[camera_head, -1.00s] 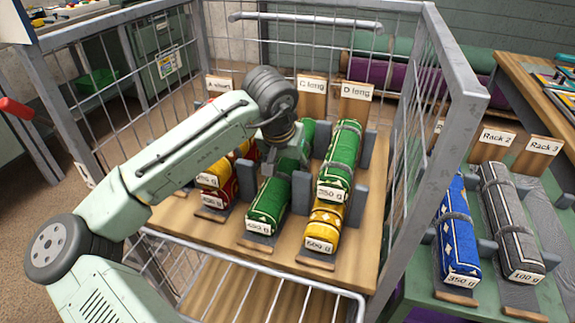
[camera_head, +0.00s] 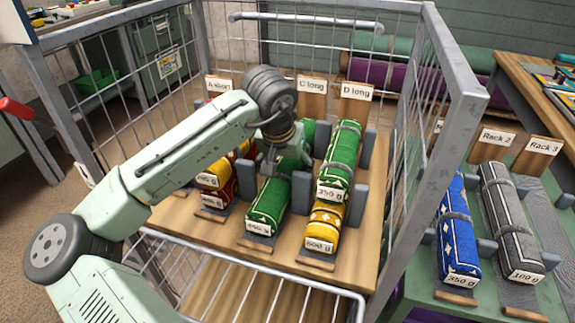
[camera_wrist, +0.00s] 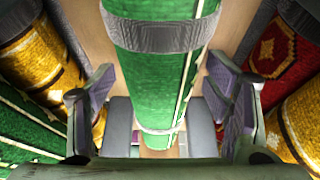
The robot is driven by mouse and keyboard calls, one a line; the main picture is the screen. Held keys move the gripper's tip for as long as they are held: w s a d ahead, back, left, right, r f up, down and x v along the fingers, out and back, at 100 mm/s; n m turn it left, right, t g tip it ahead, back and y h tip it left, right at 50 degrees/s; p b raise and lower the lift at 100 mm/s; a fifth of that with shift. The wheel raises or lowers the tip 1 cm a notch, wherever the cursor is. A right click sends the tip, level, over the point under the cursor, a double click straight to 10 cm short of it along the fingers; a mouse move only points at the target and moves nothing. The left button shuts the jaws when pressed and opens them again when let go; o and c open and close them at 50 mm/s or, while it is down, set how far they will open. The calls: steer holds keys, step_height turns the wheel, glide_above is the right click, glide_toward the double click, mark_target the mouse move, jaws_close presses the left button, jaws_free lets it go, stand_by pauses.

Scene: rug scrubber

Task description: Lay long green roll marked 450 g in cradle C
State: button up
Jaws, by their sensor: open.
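The long green roll marked 450 g (camera_head: 266,207) lies lengthwise between the grey posts of cradle C (camera_head: 257,243), in line with the "C long" sign (camera_head: 312,84). My gripper (camera_head: 283,160) is over the roll's middle and hides part of it in the head view. In the wrist view, the green roll (camera_wrist: 155,80) with its grey band runs between the two spread fingers of my gripper (camera_wrist: 163,112). Gaps show between the fingers and the roll on both sides.
Cradle D, right of C, holds a green roll marked 350 g (camera_head: 340,160) on a yellow roll marked 600 g (camera_head: 324,225). Yellow and red rolls (camera_head: 214,190) are stacked to the left. The cart's wire walls (camera_head: 425,130) surround the deck. Blue and grey rolls lie in racks outside.

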steer(key=v, duration=1.2)
